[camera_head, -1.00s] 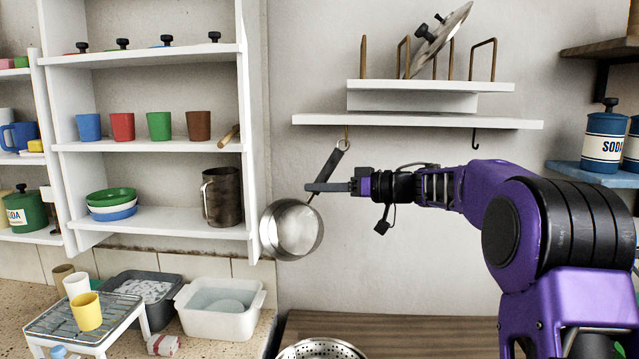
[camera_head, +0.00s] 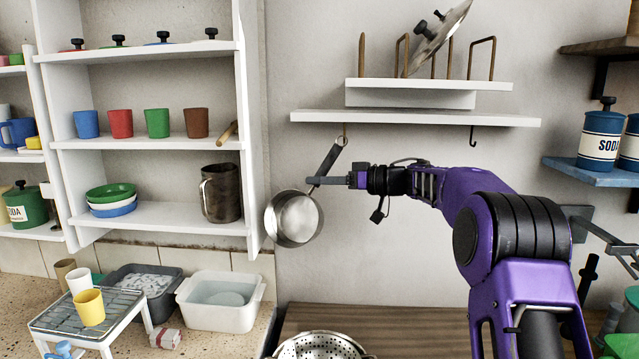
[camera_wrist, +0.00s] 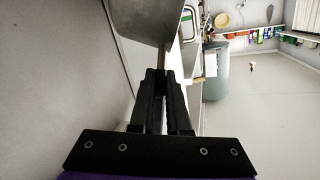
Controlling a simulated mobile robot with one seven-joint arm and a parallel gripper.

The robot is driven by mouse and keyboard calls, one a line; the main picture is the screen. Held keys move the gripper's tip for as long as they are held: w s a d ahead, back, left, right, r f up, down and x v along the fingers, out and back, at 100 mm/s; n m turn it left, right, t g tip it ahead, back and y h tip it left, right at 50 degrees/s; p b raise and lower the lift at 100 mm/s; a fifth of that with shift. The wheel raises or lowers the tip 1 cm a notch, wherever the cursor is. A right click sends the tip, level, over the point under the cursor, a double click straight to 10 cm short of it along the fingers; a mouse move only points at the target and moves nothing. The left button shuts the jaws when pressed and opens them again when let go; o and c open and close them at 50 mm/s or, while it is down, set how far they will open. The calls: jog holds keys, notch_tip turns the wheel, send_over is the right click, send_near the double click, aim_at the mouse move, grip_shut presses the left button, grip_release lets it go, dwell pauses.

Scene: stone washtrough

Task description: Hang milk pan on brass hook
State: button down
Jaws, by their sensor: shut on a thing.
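The milk pan (camera_head: 294,219) is a round steel pan with a dark handle, and it hangs tilted with its handle slanting up to the right. My gripper (camera_head: 322,181) is shut on the handle, a little above the bowl. The brass hook (camera_head: 344,130) is under the left part of the white wall shelf. The handle's top end is at the hook's lower end in the head view; I cannot tell whether the hook passes through its hole. In the wrist view the pan (camera_wrist: 145,20) shows beyond my gripper (camera_wrist: 163,76), partly cut off.
A dark hook (camera_head: 473,136) hangs empty under the right of the white shelf (camera_head: 415,117). The white shelving unit (camera_head: 245,120) stands close to the pan's left. A colander (camera_head: 320,345) sits below on the wooden counter. The wall right of the pan is bare.

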jog(key=shift+w+f, duration=0.2)
jog(key=shift+w, duration=0.55)
jog(key=shift+w+f, duration=0.2)
jog(key=shift+w, duration=0.6)
jog(key=shift+w+f, duration=0.2)
jog(key=shift+w, duration=0.55)
